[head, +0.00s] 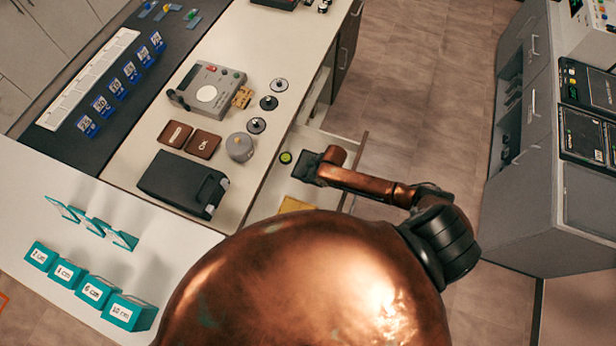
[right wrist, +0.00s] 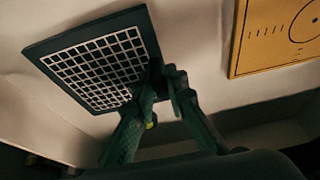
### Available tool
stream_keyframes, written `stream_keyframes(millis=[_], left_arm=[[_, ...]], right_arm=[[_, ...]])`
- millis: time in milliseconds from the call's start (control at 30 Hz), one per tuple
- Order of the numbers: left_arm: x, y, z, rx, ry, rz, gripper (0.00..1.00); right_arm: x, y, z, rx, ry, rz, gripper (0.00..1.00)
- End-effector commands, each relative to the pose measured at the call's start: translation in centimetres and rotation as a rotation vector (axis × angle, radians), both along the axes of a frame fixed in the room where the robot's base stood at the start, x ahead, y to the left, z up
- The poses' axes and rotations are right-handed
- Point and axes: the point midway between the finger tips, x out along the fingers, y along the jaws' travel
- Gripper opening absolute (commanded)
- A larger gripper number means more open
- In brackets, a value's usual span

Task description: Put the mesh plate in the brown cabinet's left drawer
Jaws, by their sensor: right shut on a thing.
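The mesh plate (right wrist: 100,58), a dark square frame with a white grid, shows in the right wrist view. My right gripper (right wrist: 160,85) is shut on its lower right edge and holds it tilted over a pale drawer interior. In the head view my right gripper (head: 306,168) is inside the opening of the pulled-out drawer (head: 356,160) at the counter's right side; the plate cannot be made out clearly there. Whether the plate touches the drawer floor I cannot tell. My left gripper is not in view.
A yellow plate (right wrist: 275,35) lies in the drawer; it also shows in the head view (head: 297,205). A small round green-centred thing (head: 285,157) is near my gripper. A black box (head: 182,180), brown tiles (head: 203,144) and a grey device (head: 207,92) stand on the counter.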

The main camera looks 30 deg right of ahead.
Motion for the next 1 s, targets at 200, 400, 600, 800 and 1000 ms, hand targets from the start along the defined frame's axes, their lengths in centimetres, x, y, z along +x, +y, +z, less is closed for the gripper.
stream_keyframes(millis=[200,400,600,800,1000], left_arm=[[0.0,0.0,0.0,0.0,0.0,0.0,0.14],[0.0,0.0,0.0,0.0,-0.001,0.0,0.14],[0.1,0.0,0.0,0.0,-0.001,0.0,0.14],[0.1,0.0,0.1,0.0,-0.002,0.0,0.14],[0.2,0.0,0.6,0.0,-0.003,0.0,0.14]], right_arm=[[0.1,0.0,0.0,0.0,-0.002,0.001,0.0],[0.0,0.0,-0.1,0.0,0.0,0.0,0.24],[0.0,0.0,-0.1,0.0,0.0,0.0,0.3],[0.0,0.0,0.1,0.0,0.0,0.0,0.3],[-0.7,-0.7,2.4,-0.001,-0.001,0.001,0.3]])
